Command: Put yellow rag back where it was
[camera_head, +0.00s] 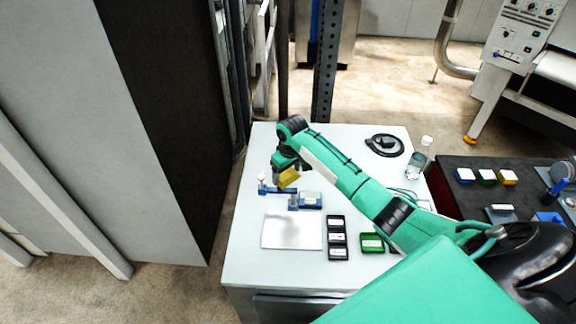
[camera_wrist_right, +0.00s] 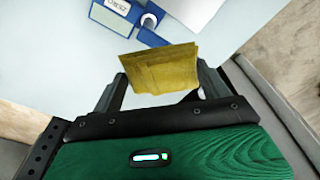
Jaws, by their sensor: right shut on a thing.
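The yellow rag (camera_head: 289,178) is held above the far left part of the white table (camera_head: 245,240). My right gripper (camera_head: 284,173) is shut on it. In the right wrist view the folded rag (camera_wrist_right: 162,68) sits between the two fingers of my right gripper (camera_wrist_right: 160,88). Whether the rag touches the table cannot be told. My left gripper is not in view.
A blue device (camera_head: 310,201) stands close to the rag. Small colored blocks (camera_head: 486,176) sit on the dark surface.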

